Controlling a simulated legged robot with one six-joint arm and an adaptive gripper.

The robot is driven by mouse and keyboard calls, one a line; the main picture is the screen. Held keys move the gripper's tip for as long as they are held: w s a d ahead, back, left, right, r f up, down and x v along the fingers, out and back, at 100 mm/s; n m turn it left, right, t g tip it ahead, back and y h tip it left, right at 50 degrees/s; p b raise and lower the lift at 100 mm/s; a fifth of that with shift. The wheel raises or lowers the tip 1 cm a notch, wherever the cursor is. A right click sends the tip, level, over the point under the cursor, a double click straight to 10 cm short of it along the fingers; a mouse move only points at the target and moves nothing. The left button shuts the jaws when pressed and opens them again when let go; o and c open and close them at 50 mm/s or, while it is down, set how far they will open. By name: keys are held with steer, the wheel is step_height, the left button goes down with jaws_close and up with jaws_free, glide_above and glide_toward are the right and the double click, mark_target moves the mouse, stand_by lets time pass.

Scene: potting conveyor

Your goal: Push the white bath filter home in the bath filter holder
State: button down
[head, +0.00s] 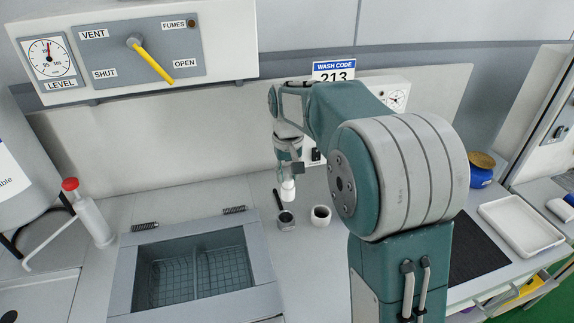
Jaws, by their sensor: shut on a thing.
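My gripper (288,178) points down over the grey bench and is shut on the white bath filter (288,190). The filter is a small white cylinder that hangs upright below the fingers. The bath filter holder (285,226) appears to be the small grey cup with a dark opening just below the filter in the picture. A gap shows between the filter and this cup. The fingertips are small here and the grip is partly hidden.
A white cup (321,221) with a dark inside stands right of the holder. A sunken bath (265,300) with wire baskets is at the left front. A wall panel (110,160) rises behind.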

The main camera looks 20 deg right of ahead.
mark_target(285, 186)
steer(key=shift+a+f, duration=0.25)
steer(key=shift+a, duration=0.1)
steer(key=shift+f, duration=2.7)
steer(key=shift+s+d+f, duration=0.1)
steer(key=shift+f, duration=2.05)
steer(key=shift+c, duration=1.5)
jaws_free()
steer(key=shift+r, duration=0.1)
step_height(285, 186, up, 12)
steer(key=shift+f, duration=0.1)
